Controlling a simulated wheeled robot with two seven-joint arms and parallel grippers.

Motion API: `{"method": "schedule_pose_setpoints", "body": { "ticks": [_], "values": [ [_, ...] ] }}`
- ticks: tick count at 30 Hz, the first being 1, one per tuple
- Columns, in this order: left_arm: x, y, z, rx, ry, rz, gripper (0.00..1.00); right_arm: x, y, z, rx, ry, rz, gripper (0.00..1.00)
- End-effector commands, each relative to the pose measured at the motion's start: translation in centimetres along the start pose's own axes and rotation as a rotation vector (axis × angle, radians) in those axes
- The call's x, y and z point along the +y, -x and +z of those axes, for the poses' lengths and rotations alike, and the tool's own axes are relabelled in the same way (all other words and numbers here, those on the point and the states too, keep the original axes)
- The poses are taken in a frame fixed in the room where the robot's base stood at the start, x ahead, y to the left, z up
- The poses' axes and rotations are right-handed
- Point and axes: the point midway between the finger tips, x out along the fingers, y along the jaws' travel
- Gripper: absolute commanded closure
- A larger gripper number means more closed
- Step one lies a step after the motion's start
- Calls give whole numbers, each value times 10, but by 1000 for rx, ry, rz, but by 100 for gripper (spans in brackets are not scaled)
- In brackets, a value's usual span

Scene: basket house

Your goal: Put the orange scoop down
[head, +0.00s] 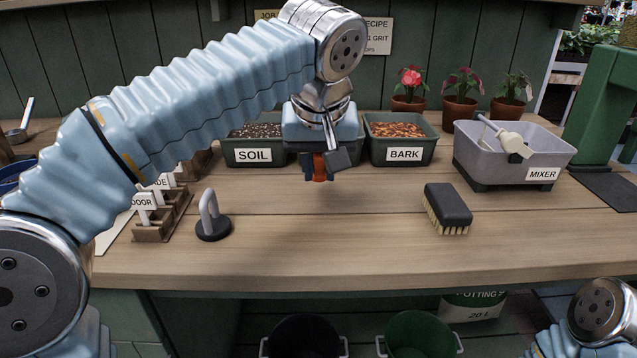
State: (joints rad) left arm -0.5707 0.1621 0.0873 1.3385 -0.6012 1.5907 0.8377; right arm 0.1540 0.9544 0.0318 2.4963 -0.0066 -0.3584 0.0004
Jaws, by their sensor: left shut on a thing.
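My left gripper (322,160) hangs above the wooden bench near the picture's middle, in front of the row of bins. It is shut on the orange scoop (319,169). Only a small orange part of the scoop shows between the dark fingers; the rest is hidden. I cannot tell for sure whether the scoop touches the bench (330,235). Part of my right arm shows at the bottom right corner, but its gripper is out of view.
The soil bin (253,156) and bark bin (404,153) flank the gripper, with another bin mostly hidden behind it. A grey mixer tub (500,160) and a brush (447,207) are to the right. A round-based handle tool (212,222) is left. The front middle bench is clear.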

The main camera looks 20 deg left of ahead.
Motion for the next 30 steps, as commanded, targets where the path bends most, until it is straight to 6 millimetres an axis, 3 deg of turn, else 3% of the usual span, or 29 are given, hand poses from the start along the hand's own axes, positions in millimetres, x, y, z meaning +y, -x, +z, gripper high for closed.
{"method": "schedule_pose_setpoints", "body": {
  "ticks": [7, 19, 20, 24, 30],
  "values": [
    [-2, -33, 8, -2, 1, -3, 100, 0, 1, 0, 0, 0, 0, 57],
    [-2, -40, 11, -1, 1, -1, 100, 1, -3, 0, 0, 0, 0, 57],
    [-2, -39, 11, -1, 1, -1, 72, 1, -1, 0, 0, 0, 0, 57],
    [-2, -38, 10, -1, 1, -1, 51, 0, -1, 0, 0, 0, 0, 57],
    [-2, -38, 10, -1, 1, -1, 51, 0, -1, 0, 0, 0, 0, 57]
  ]
}}
